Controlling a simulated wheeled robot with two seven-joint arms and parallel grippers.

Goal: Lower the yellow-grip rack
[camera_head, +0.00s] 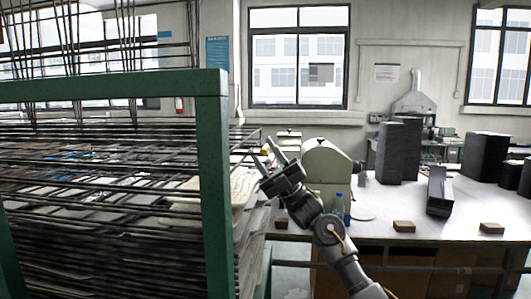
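A stack of dark wire racks (110,139) fills the left side, held in a green frame (214,190). Some wire racks (68,40) stand raised and upright above the frame's top bar. I cannot make out a yellow grip on any rack. My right gripper (262,148) is just right of the green post, near the right ends of the upper lying racks. Its two fingers are spread and point up and left, with nothing visible between them. I cannot tell whether a finger touches a rack. My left gripper is not in view.
A white table (385,222) on the right holds dark boxes (399,150), a blue-capped bottle (339,206), small brown blocks (404,226) and a cream rounded machine (326,165) close behind my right arm. Windows line the back wall.

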